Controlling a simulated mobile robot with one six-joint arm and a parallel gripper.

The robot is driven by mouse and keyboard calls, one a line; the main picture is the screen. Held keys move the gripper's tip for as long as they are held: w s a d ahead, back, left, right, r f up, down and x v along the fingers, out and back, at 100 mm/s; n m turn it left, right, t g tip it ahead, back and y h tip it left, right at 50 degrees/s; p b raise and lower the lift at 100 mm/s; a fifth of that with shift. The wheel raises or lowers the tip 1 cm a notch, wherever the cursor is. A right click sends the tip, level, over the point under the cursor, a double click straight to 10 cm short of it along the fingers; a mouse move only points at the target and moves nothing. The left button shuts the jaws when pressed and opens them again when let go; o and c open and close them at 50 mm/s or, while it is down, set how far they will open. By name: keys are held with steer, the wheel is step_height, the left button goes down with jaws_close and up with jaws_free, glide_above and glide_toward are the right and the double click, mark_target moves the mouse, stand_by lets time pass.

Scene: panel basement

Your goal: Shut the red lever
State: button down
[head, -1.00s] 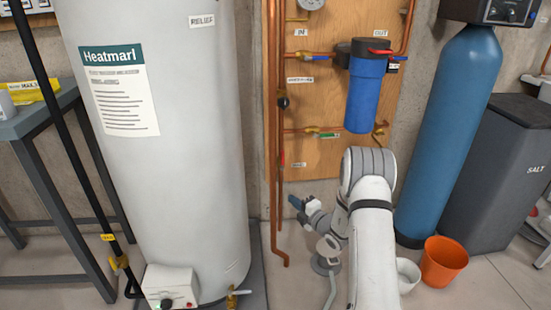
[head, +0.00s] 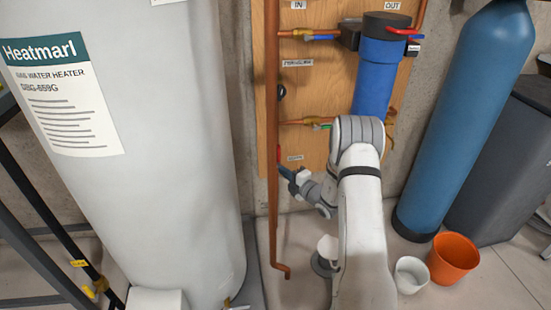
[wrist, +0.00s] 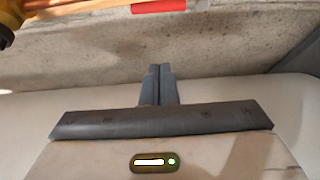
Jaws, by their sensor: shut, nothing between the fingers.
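A red lever (head: 403,31) sits at the top right of the blue filter housing, under the OUT label, and looks roughly level. In the wrist view a flat red bar (wrist: 158,6) shows at the top edge, partly cut off; I cannot tell whether it is the same lever. My gripper (head: 285,172) is low in front of the board's lower left edge, by the copper pipe, well below the OUT lever. In the wrist view its fingers (wrist: 160,85) are together and empty, apart from the red bar.
A blue filter housing (head: 377,75) hangs on the wooden board. A vertical copper pipe (head: 272,200) stands beside my gripper. The white water heater (head: 175,150) fills the left. A blue tank (head: 462,120), a white bucket (head: 411,277) and an orange bucket (head: 453,258) stand right.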

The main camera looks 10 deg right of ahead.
steer(key=b+x, duration=0.4)
steer(key=x, duration=0.6)
steer(key=shift+w+d+b, duration=0.15)
steer(key=shift+d+b, duration=0.15)
steer(key=shift+d, duration=0.6)
steer(key=shift+w+d+b, duration=0.1)
steer(key=shift+d+b, duration=0.15)
steer(key=shift+d, duration=0.7)
